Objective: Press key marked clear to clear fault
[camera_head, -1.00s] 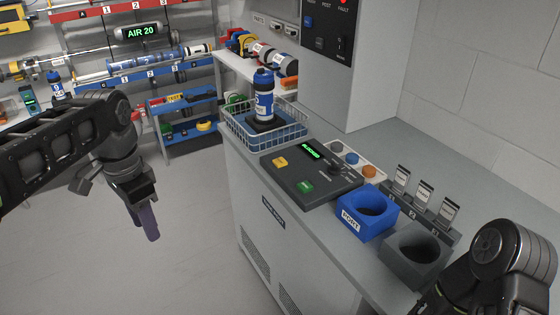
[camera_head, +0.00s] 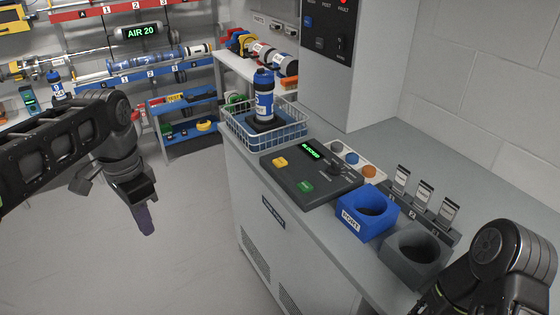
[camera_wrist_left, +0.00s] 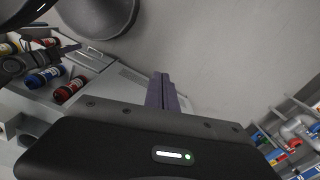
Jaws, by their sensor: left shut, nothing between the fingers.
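A dark key panel (camera_head: 312,176) lies on the grey counter with a small lit green display (camera_head: 311,150) that seems to read BLOCKED. It bears a yellow key (camera_head: 280,162), a green key (camera_head: 306,186) and a dark knob (camera_head: 334,168). The key lettering is too small to read. My left gripper (camera_head: 146,226) points down over the open floor, left of the counter and apart from the panel. Its fingers are shut together and empty; they also show in the left wrist view (camera_wrist_left: 162,92). My right arm enters at the lower right, its gripper out of view.
A wire basket (camera_head: 238,132) with a blue-and-white bottle (camera_head: 264,96) stands behind the panel. A blue PORT holder (camera_head: 366,212) and a grey holder (camera_head: 416,255) stand to its right. A grey cabinet (camera_head: 350,60) with a red FAULT light rises behind.

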